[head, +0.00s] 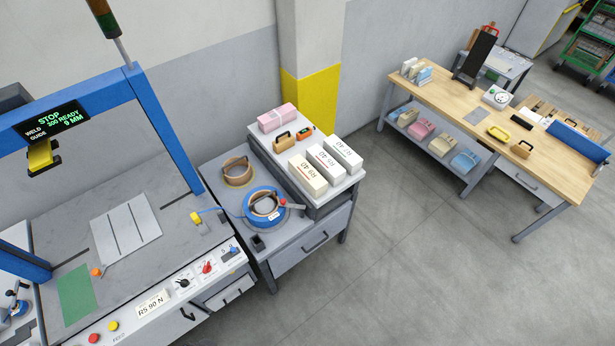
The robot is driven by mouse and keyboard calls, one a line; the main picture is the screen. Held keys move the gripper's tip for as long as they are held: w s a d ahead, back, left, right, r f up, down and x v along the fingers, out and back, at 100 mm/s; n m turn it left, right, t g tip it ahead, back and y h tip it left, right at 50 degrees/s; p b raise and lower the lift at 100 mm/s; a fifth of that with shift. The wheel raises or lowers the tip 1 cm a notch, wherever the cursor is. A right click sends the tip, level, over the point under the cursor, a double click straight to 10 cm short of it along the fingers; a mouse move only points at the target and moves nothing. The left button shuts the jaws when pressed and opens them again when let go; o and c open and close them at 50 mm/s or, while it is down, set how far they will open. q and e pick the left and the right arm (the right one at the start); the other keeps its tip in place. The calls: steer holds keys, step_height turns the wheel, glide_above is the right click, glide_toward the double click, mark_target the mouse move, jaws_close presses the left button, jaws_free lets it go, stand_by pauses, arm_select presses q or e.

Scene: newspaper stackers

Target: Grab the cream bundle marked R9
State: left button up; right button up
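Three long pale bundles lie side by side on the raised grey top beside the strapping machine in the head view. The nearest left one, the cream bundle (307,174), is slightly yellower than the others and carries an upside-down mark that appears to read R9-40. The middle bundle (327,163) and the right bundle (345,154) are whiter, with small upside-down marks that are hard to read. No gripper is seen near the bundles; neither of my grippers is in view.
A pink bundle (277,117), a wooden-handled tool (284,142) and an orange-black device (305,130) share the raised top. Strap rolls, including a blue one (264,206), sit on the lower cabinet. The blue-framed machine (160,120) stands left. Open floor separates the wooden workbench (455,95).

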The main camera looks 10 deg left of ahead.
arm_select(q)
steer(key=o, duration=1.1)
